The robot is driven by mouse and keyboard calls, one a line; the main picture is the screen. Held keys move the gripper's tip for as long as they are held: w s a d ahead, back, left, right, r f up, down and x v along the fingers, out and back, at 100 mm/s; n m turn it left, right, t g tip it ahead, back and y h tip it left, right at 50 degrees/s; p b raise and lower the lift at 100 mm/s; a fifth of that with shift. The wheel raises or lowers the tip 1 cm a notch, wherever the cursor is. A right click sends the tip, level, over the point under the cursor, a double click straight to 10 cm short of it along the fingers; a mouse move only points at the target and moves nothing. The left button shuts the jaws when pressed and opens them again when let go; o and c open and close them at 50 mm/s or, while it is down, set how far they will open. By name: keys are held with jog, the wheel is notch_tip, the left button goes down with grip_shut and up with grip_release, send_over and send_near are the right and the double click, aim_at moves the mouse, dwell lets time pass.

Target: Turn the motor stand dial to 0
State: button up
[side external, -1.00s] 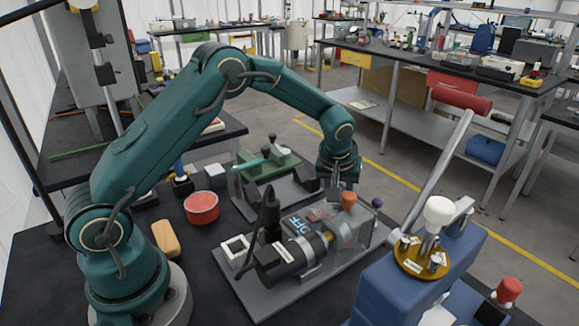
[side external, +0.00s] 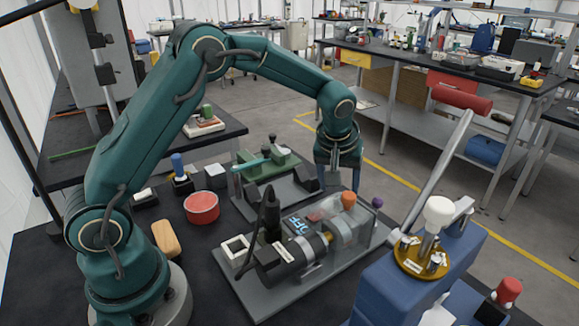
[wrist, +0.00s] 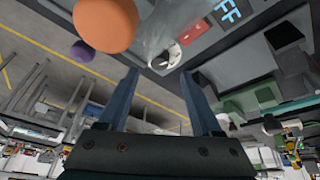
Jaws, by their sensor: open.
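The motor stand is a grey plate (side external: 335,262) carrying a dark cylindrical motor (side external: 288,262), a clear cover, an orange knob (side external: 348,200) and a purple knob (side external: 377,202). A blue-lit display (side external: 297,227) sits behind the motor; "FF" letters show in the wrist view (wrist: 227,12). The wrist view shows the orange knob (wrist: 105,22) large and close, the purple knob (wrist: 82,52) and a pale round part (wrist: 168,57). I cannot tell which part is the dial, or its reading. My gripper (side external: 338,182) is open and empty above the stand's far side, fingers apart in the wrist view (wrist: 158,78).
A green vise-like fixture (side external: 265,165) stands behind the motor stand. A red bowl (side external: 201,208) and tan block (side external: 166,238) lie to the left. A blue machine with a red-gripped lever (side external: 462,98) stands at the right front.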

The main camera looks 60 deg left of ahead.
jog(key=shift+s+r, duration=0.1)
jog(key=shift+r, duration=0.05)
notch_tip(320, 180, up, 5)
jog(key=f+m+h, duration=0.1)
jog(key=m, duration=0.3)
jog(key=a+f+m+h, duration=0.1)
jog(key=f+m+h, duration=0.1)
jog(key=m, duration=0.3)
jog(key=a+f+m+h, duration=0.1)
jog(key=f+m, duration=0.1)
jog(key=m, duration=0.2)
jog(key=shift+a+m, duration=0.1)
jog(key=shift+m, duration=0.2)
jog(key=shift+x, duration=2.6)
grip_shut()
